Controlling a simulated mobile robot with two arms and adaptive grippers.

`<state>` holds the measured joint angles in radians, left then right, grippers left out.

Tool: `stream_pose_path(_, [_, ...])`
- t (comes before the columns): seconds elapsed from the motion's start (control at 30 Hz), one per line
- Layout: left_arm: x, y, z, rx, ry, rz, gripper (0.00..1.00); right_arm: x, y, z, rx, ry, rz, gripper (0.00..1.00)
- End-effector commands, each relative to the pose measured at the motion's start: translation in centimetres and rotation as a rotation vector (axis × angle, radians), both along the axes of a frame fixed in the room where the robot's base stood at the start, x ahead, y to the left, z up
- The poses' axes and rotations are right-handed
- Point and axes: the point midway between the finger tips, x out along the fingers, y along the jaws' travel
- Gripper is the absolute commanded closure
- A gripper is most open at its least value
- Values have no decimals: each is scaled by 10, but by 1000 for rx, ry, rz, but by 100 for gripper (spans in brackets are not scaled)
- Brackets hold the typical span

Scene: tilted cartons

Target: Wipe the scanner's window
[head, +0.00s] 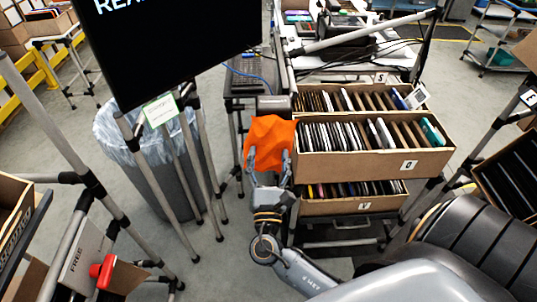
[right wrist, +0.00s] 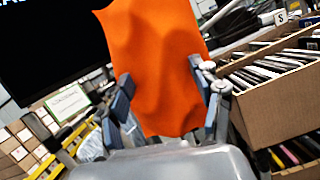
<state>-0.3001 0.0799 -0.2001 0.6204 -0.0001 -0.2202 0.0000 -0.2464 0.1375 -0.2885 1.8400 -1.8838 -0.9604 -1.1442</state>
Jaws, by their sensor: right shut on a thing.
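An orange cloth (head: 270,137) is held by my right gripper (head: 268,166), whose fingers stand on either side of its lower part. The cloth rises from the fingers and also fills the middle of the right wrist view (right wrist: 158,60). My left gripper is not in view.
Tilted cartons (head: 409,165) full of thin sleeves stand close to the right of my right gripper. A black monitor (head: 170,45) hangs at upper left, above a lined bin (head: 160,150). A keyboard (head: 246,70) lies behind the dark box. Grey posts stand at left.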

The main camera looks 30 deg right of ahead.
Motion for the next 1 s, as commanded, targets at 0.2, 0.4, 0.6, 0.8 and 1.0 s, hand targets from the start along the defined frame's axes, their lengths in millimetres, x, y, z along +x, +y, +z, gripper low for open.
stream_pose_path(0.2, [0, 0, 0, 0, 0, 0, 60, 0, 0, 0, 0, 0, 0, 60])
stream_pose_path(0.4, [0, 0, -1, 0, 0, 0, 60, 3, -2, 0, -1, -1, 0, 60])
stream_pose_path(0.6, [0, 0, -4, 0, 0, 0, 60, 17, -10, 0, -1, -3, -2, 60])
stream_pose_path(0.8, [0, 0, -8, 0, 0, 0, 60, 36, -22, 0, -2, -3, -2, 60])
stream_pose_path(1.0, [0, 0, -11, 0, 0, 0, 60, 50, -31, -1, -2, -3, -3, 60])
